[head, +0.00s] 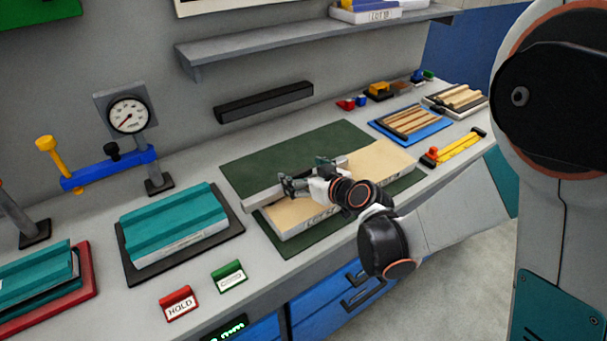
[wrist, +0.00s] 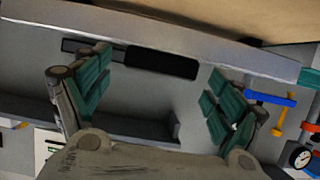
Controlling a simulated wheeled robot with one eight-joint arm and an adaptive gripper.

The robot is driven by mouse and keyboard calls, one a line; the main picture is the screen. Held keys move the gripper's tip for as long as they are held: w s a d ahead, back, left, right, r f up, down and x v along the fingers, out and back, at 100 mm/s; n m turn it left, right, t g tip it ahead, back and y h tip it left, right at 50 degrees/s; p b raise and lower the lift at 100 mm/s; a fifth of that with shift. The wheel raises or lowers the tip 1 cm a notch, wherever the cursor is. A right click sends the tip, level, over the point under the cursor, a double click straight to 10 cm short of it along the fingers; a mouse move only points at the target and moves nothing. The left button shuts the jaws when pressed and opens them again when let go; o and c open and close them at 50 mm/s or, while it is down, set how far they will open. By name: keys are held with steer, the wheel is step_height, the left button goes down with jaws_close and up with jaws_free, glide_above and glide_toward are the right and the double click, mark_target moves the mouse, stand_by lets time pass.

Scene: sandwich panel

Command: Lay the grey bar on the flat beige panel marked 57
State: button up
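The flat beige panel (head: 375,163) lies on a dark green mat on the bench, with a partly hidden label on its front edge. It also shows at the top of the wrist view (wrist: 240,15). The long grey bar (head: 262,197) lies along the panel's back edge. In the wrist view the bar (wrist: 150,35) crosses the top, against the beige surface. I cannot tell whether it touches the panel. My gripper (head: 305,174) is over the bar and hides its middle.
A teal block (head: 172,225) on a black tray stands left, with a gauge stand (head: 130,118) behind. A red HOLD sign (head: 179,303) and a green sign (head: 229,276) stand in front. Wooden strips on a blue tray (head: 385,122) lie right. A shelf (head: 300,42) hangs above.

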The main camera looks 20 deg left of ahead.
steer(key=shift+r, duration=0.15)
steer(key=shift+s+d+r, duration=0.15)
steer(key=shift+d, duration=0.05)
steer(key=p+v, duration=0.3)
steer(key=v, duration=0.8)
steer(key=shift+s+d, duration=0.2)
stand_by(0.8)
